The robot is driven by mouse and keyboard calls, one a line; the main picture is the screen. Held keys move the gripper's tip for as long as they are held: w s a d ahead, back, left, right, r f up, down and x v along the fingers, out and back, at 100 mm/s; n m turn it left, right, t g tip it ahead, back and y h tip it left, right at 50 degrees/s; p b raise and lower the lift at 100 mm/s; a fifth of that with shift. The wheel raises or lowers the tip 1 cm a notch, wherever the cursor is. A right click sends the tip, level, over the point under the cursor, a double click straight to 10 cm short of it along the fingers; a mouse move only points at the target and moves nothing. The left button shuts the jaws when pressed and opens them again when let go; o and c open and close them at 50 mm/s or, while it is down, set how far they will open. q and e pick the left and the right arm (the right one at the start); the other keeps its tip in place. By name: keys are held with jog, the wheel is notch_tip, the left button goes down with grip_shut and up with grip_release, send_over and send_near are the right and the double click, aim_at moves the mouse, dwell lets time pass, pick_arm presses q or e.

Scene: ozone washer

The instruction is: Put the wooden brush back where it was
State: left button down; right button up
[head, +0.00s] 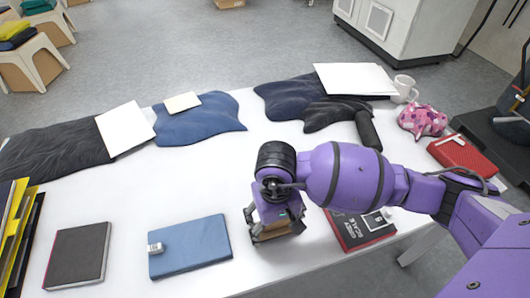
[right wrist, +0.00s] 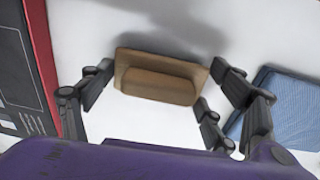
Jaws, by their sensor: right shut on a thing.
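In the right wrist view the brush (right wrist: 160,82) shows as a brown block with a flat wider back, between the fingers of the gripper (right wrist: 158,76). Its shadow falls on the white top beside it. I cannot tell whether the brush touches the table. My left gripper is out of view.
The blue book (head: 190,247) lies left of the gripper and the scale box (head: 355,230) right of it. A dark book (head: 77,255) lies further left. The table (head: 190,178) is clear mid-left.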

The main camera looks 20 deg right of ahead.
jog(key=shift+f, duration=0.2)
jog(key=o, duration=1.5)
jog(key=shift+r, duration=0.1)
jog(key=shift+c, duration=0.2)
notch_tip(320, 180, up, 12)
jog(key=shift+a+r, duration=0.2)
jog(key=shift+a, duration=0.1)
jog(key=shift+w, duration=0.1)
